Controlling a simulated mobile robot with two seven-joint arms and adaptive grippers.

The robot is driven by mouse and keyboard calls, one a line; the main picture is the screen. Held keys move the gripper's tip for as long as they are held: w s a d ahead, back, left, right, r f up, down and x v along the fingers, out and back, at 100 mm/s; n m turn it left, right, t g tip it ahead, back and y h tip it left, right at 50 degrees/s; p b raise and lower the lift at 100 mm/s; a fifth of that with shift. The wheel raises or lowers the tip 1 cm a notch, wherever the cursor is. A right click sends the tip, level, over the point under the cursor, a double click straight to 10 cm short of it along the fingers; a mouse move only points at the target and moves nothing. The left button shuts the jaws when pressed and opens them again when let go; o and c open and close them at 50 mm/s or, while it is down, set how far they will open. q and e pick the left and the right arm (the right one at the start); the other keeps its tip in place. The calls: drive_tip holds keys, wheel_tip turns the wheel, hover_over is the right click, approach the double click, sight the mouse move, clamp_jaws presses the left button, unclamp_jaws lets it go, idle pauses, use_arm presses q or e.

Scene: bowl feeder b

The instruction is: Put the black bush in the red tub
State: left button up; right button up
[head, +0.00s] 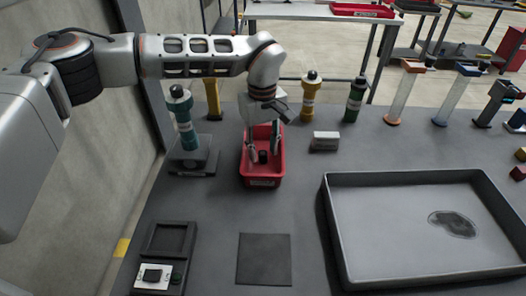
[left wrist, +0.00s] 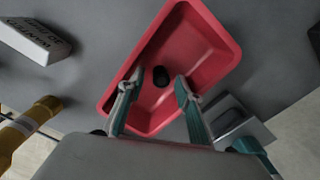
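The red tub (head: 259,182) stands on the grey table, left of the large tray. It also fills the middle of the left wrist view (left wrist: 215,62). The black bush (head: 263,157) is inside the tub, and in the left wrist view (left wrist: 161,76) it appears on the tub's floor. My left gripper (head: 264,147) reaches down into the tub from above. Its two fingers are spread apart, and in the left wrist view (left wrist: 155,88) the bush shows just beyond the gap between the tips, with nothing gripped. My right gripper is in neither view.
A large grey tray (head: 380,225) with a dark round patch takes up the right side. A white block (head: 325,141) lies right of the tub. A dark square mat (head: 264,259) lies in front.

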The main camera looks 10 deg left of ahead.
sight(263, 152)
use_arm(q)
wheel_tip(263, 152, up, 11)
drive_tip(key=p, duration=0.1)
drive_tip(key=shift+f, duration=0.15)
idle(0.3)
